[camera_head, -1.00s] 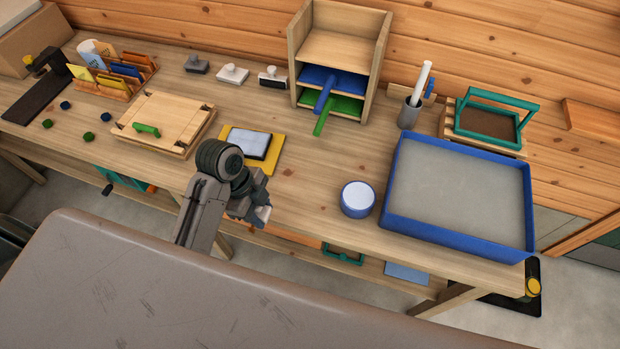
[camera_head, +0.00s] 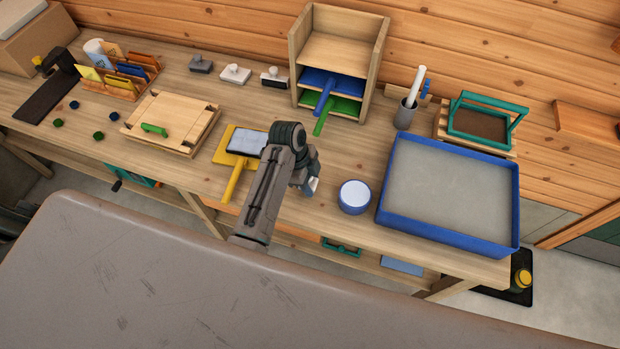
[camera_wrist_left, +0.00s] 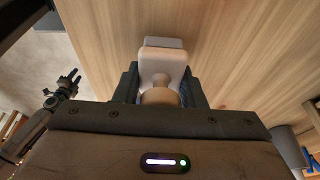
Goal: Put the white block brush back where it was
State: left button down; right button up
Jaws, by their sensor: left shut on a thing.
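My left gripper (camera_head: 308,182) is over the front part of the bench, between the yellow board and the round blue tub. In the left wrist view it is shut on a white block brush (camera_wrist_left: 163,62), with the rounded handle between the fingers and the block pointing away. Another white block (camera_head: 235,74) with a handle stands at the back, between a grey one (camera_head: 201,64) and a black-based one (camera_head: 274,78). My right gripper (camera_wrist_left: 66,84) shows small in the left wrist view, apparently open.
The blue-rimmed tray (camera_head: 447,241) and round blue tub (camera_head: 354,197) stand to the right. A wooden shelf (camera_head: 340,50) with blue and green handled things stands at the back. The yellow board (camera_head: 233,180) lies left of the gripper. Bare bench lies around the gripper.

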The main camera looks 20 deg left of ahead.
pick_arm(q)
jog(key=shift+f, duration=0.25)
pick_arm(e)
jog(key=shift+a+r, duration=0.15)
jog(key=shift+a, duration=0.15)
pick_arm(q)
jog(key=shift+f, duration=0.15)
